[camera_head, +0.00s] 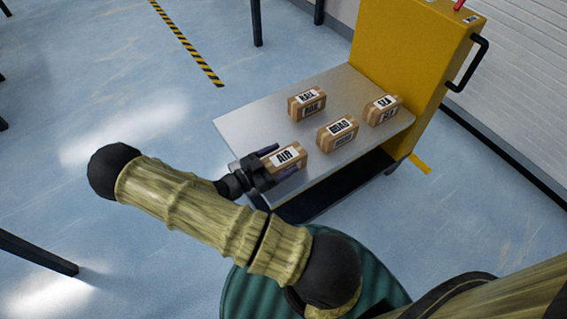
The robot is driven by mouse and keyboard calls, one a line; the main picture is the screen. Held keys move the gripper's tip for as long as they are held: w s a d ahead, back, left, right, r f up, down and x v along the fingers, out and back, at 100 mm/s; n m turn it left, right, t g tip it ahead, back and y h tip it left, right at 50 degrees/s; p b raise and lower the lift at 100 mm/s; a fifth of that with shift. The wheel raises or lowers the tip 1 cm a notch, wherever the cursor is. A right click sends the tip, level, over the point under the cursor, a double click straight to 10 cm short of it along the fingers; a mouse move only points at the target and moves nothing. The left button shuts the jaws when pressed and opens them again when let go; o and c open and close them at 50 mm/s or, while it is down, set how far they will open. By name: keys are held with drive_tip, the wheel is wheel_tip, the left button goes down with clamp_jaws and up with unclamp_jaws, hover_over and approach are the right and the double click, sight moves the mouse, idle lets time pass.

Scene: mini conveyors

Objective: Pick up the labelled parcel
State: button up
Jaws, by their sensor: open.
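Several small brown parcels with white labels stand on a grey metal platform (246,124). The AIR parcel (284,155) is at the near left edge. My gripper (274,160) is open with its dark fingers on either side of the AIR parcel; whether they touch it I cannot tell. The ROAD parcel (338,133) is to its right. The RAIL parcel (307,103) is farther back, and a parcel that seems to read SEA (383,109) is at the right. The AIR parcel is partly hidden by the fingers.
The platform joins a yellow upright housing (405,45) with a black handle (481,62) at the back right. The left part of the platform is bare. Blue floor (100,90) lies open to the left, with dark posts standing on it.

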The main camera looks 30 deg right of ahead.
sight(280, 159)
drive_tip(key=c, duration=1.3)
drive_tip(key=shift+o, duration=0.2)
wheel_tip(280, 159, up, 10)
drive_tip(key=p, duration=0.4)
drive_tip(key=shift+r, duration=0.1)
